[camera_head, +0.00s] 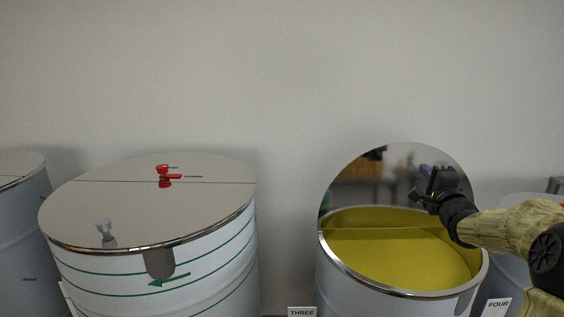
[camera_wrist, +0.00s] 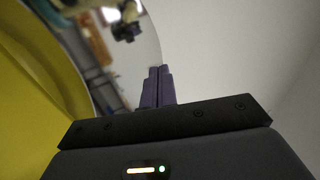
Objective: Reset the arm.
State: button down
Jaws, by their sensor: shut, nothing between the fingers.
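My arm reaches in from the right in the head view, with my gripper (camera_head: 424,184) above the right part of an open tank (camera_head: 398,293). The gripper is in front of the tank's raised, mirror-like lid (camera_head: 364,184). In the wrist view the two purple fingers of my gripper (camera_wrist: 157,72) are together with nothing between them. The shiny lid (camera_wrist: 126,57) shows there just beyond and to the left of the fingers. I cannot tell whether the fingers touch it.
Yellow liquid or lining (camera_head: 395,258) shows inside the open tank. A closed tank (camera_head: 215,267) with a red handle (camera_head: 163,171) and a pale knob (camera_head: 104,227) stands left. Signs read THREE (camera_head: 302,312) and FOUR (camera_head: 497,306). A plain wall (camera_head: 280,80) stands behind.

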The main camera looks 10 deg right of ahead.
jog(key=s+a+f+n+g+y, duration=0.2)
jog(key=a+f+n+g, duration=0.6)
jog(key=a+f, duration=0.95)
jog(key=s+a+f+n+g, duration=0.4)
jog(key=s+a+f+n, duration=0.2)
jog(key=s, duration=0.6)
jog(key=s+a+f+n+g+y, duration=0.1)
jog(key=s+a+f+n+g, duration=0.4)
jog(key=s+a, duration=0.4)
jog(key=s+f, duration=0.1)
jog(key=s, duration=0.1)
jog(key=shift+s+n, duration=0.35)
jog(key=shift+n, duration=0.05)
jog(key=shift+w+d, duration=0.15)
jog(key=shift+d, duration=0.05)
